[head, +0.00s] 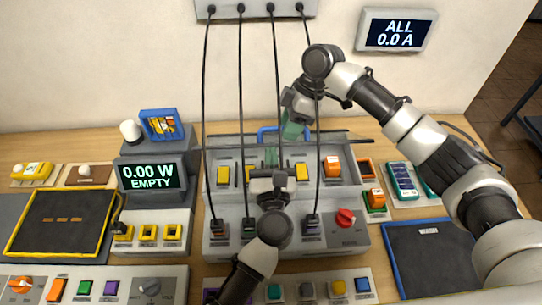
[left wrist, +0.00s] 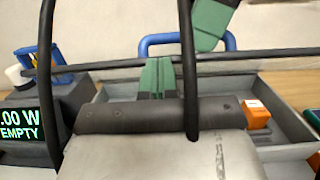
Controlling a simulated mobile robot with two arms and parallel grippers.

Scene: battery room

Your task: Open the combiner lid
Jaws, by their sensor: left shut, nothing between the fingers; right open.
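The grey combiner box (head: 345,240) stands mid-table, with yellow and orange blocks visible inside. A thin dark lid edge (head: 350,139) runs across its back, with a blue handle (head: 262,133) at its middle. The lid looks raised and nearly edge-on; its exact angle is unclear. The handle (left wrist: 150,42) also shows in the left wrist view, beyond the lid edge. My left gripper (head: 270,157) is shut and empty, its green fingertips over the box, in front of the handle. My right gripper (head: 293,130) is open by the handle's right end; its grip contact is hidden.
Several black cables hang from the wall unit (head: 255,8) down to the box front, passing close to both grippers. A red knob (head: 345,217) sits on the box's right front. A display reading EMPTY (head: 152,176) stands left. A blue-edged mat (head: 430,255) lies right.

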